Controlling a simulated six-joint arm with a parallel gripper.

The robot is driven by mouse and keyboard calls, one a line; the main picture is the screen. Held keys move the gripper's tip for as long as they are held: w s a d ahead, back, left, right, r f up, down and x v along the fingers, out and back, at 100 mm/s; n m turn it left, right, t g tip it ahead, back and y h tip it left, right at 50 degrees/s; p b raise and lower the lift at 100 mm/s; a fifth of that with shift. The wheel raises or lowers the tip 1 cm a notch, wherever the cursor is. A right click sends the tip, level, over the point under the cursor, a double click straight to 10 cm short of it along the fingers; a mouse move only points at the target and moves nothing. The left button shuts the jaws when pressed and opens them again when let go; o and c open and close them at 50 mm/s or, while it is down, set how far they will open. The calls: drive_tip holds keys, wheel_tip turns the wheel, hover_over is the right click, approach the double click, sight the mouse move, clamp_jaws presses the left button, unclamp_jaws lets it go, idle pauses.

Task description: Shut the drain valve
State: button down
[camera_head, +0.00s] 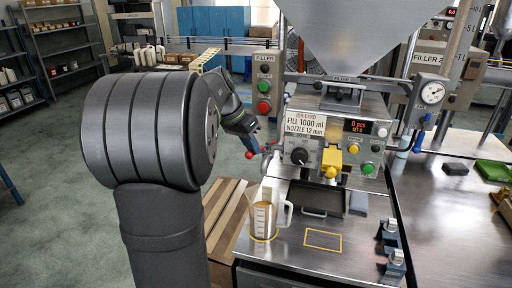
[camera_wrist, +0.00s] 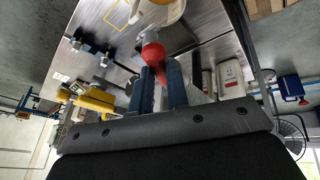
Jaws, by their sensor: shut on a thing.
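The drain valve's red handle (camera_wrist: 153,58) shows in the wrist view between the two blue fingers of my gripper (camera_wrist: 162,80), its rounded end sticking out past them. My gripper is shut on this red handle. In the head view the gripper (camera_head: 250,143) is at the left side of the filling machine, and the red handle end (camera_head: 249,155) shows just below the fingers. The handle's pivot and the valve body are mostly hidden, so I cannot tell the valve's angle.
A measuring jug (camera_head: 264,221) with yellowish liquid stands on the steel bench (camera_head: 350,262) close below the gripper. A yellow square outline (camera_head: 323,240) is empty beside it. The machine's front has a dark knob, a yellow nozzle block (camera_head: 332,158) and a drip tray. A wooden pallet (camera_head: 222,215) lies to the left.

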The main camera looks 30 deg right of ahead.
drive_tip(key=shift+w+d+m+g+y, duration=0.25)
drive_tip(key=shift+w+m+g+y, duration=0.5)
drive_tip(key=shift+m, duration=1)
drive_tip(key=shift+w+d+m+g+y, duration=0.1)
drive_tip(key=shift+w+d+m+g, duration=0.25)
drive_tip(key=shift+w+m, duration=1.1)
drive_tip(key=shift+w+d+m+g+y, duration=0.15)
drive_tip(key=shift+w+m+g+y, duration=0.45)
drive_tip(key=shift+m, duration=1.4)
drive_tip(key=shift+w, duration=0.1)
drive_tip(key=c, duration=1.4)
unclamp_jaws()
